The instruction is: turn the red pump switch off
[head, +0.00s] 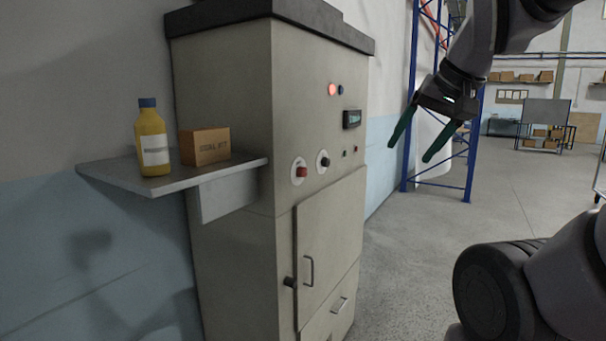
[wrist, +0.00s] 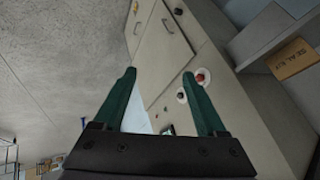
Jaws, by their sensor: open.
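A beige control cabinet (head: 235,90) stands in the middle of the head view. On its front is a red switch knob (head: 301,171) on a pale round plate. A black knob (head: 324,162) on a similar plate sits just right of it. In the wrist view the red knob (wrist: 201,77) shows just beyond the right finger of my gripper (wrist: 160,75).
A metal shelf (head: 110,176) juts out left of the cabinet, holding a yellow bottle (head: 153,140) and a cardboard box (head: 205,147). The cabinet has a lower door with a handle (head: 309,271). Blue racking (head: 410,100) stands behind. The floor at right is mostly clear.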

